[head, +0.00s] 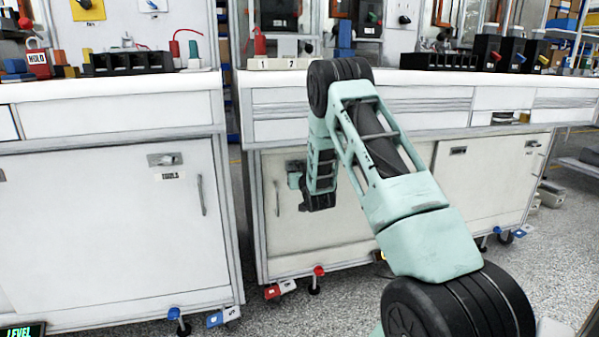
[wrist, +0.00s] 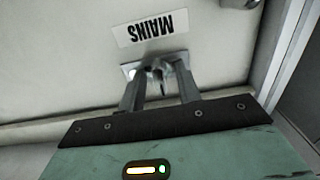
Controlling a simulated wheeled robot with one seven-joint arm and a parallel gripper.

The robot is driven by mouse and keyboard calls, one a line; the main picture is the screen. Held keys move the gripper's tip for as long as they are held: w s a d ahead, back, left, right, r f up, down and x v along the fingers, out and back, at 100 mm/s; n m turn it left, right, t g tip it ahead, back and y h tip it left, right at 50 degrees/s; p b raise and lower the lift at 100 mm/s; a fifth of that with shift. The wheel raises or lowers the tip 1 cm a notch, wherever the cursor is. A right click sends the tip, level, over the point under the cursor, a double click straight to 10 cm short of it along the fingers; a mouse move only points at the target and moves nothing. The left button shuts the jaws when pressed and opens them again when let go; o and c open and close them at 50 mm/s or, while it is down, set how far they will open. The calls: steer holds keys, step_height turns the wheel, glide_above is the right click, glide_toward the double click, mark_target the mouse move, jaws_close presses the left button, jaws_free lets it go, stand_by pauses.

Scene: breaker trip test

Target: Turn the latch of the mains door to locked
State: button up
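The mains door (head: 343,240) is the pale cabinet door behind my arm in the head view. In the wrist view its white MAINS label (wrist: 152,29) appears upside down. Just below the label, the metal latch (wrist: 157,70) sits on a small plate on the door. My gripper (wrist: 160,76) has its two fingers apart, one on each side of the latch's turning piece. I cannot tell whether either finger touches it. In the head view my gripper (head: 294,172) is at the door's upper left, and my wrist hides the latch and label.
The mains door's handle (head: 277,198) is left of my wrist. A TOOLS cabinet door (head: 100,230) stands to the left and another cabinet door (head: 485,185) to the right. Benchtops above hold breakers and padlocks. The speckled floor in front is mostly clear.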

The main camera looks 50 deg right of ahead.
jaws_close()
steer(key=shift+n, duration=9)
steer(key=shift+r, duration=0.1)
